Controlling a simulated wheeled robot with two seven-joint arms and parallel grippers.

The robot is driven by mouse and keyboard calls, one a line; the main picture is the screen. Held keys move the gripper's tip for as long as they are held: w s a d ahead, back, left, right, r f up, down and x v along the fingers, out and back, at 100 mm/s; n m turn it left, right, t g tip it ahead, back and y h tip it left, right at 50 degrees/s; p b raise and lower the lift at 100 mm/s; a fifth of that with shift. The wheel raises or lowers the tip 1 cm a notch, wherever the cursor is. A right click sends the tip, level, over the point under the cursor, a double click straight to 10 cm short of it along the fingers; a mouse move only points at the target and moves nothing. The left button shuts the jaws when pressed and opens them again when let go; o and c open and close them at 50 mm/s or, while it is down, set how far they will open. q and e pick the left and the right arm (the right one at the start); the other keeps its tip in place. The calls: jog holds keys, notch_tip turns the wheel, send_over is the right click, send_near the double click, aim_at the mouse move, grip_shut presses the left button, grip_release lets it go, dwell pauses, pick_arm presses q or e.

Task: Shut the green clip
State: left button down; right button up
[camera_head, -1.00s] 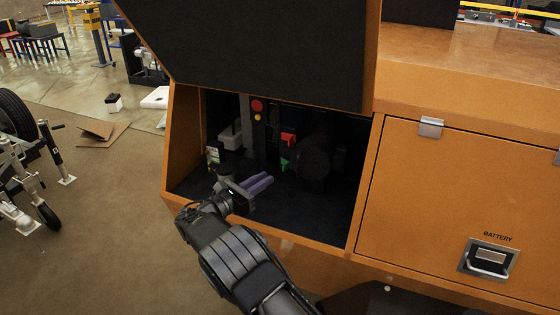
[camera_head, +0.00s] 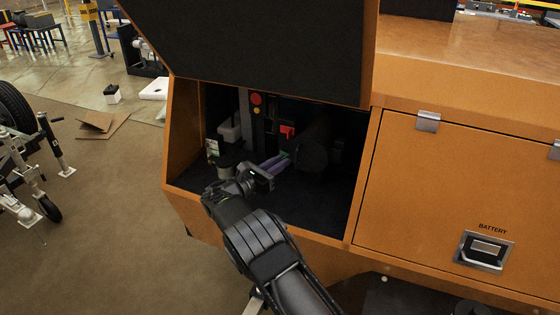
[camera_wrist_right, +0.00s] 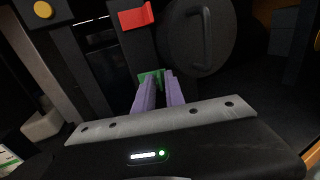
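The green clip (camera_wrist_right: 150,76) is small and sits inside the open orange compartment, below a red part. In the head view only a sliver of it (camera_head: 286,154) shows at my fingertips. My right gripper (camera_head: 283,160) reaches into the compartment with its purple fingers at the clip. In the right wrist view its fingers (camera_wrist_right: 160,77) stand close together with a narrow gap, and green shows behind and beside their tips. Contact with the clip is not clear. The fingers hide part of the clip. My left gripper is not in view.
The red part (camera_wrist_right: 136,17) is just above the clip, and a dark round housing (camera_wrist_right: 198,35) is close on the right. The raised black-lined door (camera_head: 270,50) hangs over the opening. The orange side wall (camera_head: 183,140) bounds the left. A closed battery panel (camera_head: 430,190) is on the right.

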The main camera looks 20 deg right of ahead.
jog(key=shift+d, duration=0.1)
jog(key=shift+c, duration=0.5)
grip_shut()
jog(key=n+t+y, duration=0.1)
jog(key=t, duration=0.1)
jog(key=d+n+t+y+p, duration=0.1)
jog(key=n+t, duration=0.1)
jog(key=shift+s+d+r+p, duration=0.1)
jog(key=shift+s+p, duration=0.05)
jog(key=shift+p, duration=0.15)
jog(key=shift+o, duration=0.5)
grip_release()
